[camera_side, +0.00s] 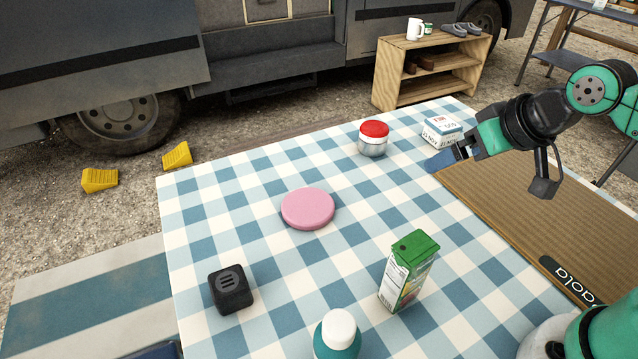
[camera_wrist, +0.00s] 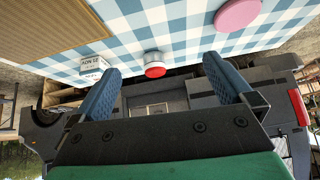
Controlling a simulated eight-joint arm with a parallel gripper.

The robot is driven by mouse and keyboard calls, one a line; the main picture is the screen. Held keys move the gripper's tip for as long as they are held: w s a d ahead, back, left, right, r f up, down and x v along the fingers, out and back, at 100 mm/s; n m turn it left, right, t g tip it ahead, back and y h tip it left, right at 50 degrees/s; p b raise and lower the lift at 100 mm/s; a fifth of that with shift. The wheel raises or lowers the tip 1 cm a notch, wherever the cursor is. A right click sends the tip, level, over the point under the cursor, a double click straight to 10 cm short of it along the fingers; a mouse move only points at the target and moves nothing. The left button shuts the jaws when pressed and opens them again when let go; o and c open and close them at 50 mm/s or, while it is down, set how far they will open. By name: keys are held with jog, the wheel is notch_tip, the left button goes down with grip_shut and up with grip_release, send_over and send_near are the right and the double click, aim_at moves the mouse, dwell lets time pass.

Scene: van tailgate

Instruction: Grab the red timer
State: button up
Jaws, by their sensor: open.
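The red timer (camera_side: 373,138), a short round thing with a red top and a silvery body, stands upright on the far part of the checked tablecloth. In the wrist view the red timer (camera_wrist: 155,70) appears ahead, between my two blue fingers, with nothing held. My gripper (camera_side: 434,163) is open and empty, to the right of the timer and apart from it, near the brown mat's far corner.
A small white box (camera_side: 441,131) stands close beyond my gripper, right of the timer. A pink disc (camera_side: 308,209), black cube (camera_side: 231,289), green carton (camera_side: 409,271) and teal bottle (camera_side: 338,335) are nearer. Bare cloth lies between disc and timer.

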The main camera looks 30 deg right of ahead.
jog(key=w+m+y, duration=0.2)
jog(key=w+m, duration=0.3)
jog(key=m, duration=0.1)
jog(key=m+t+y, duration=0.2)
jog(key=m+y, duration=0.1)
jog(key=m, duration=1.3)
send_over(388, 132)
jog(key=s+a, duration=0.2)
jog(key=s, duration=0.2)
notch_tip(388, 132, down, 5)
jog(key=f+m, duration=0.1)
jog(key=m, duration=0.1)
jog(key=w+d+f+m+t+y, duration=0.1)
jog(key=m, duration=0.1)
jog(key=w+d+f+m+t, duration=0.1)
jog(key=f, duration=0.1)
jog(key=shift+d+m, duration=0.25)
jog(key=shift+m, duration=0.15)
jog(key=shift+w+d+f+m+y, duration=0.1)
jog(key=shift+d+f+m+y, duration=0.25)
jog(key=shift+f+m, duration=0.3)
jog(key=x, duration=0.5)
jog(key=shift+w+a, duration=0.25)
jog(key=c, duration=1.3)
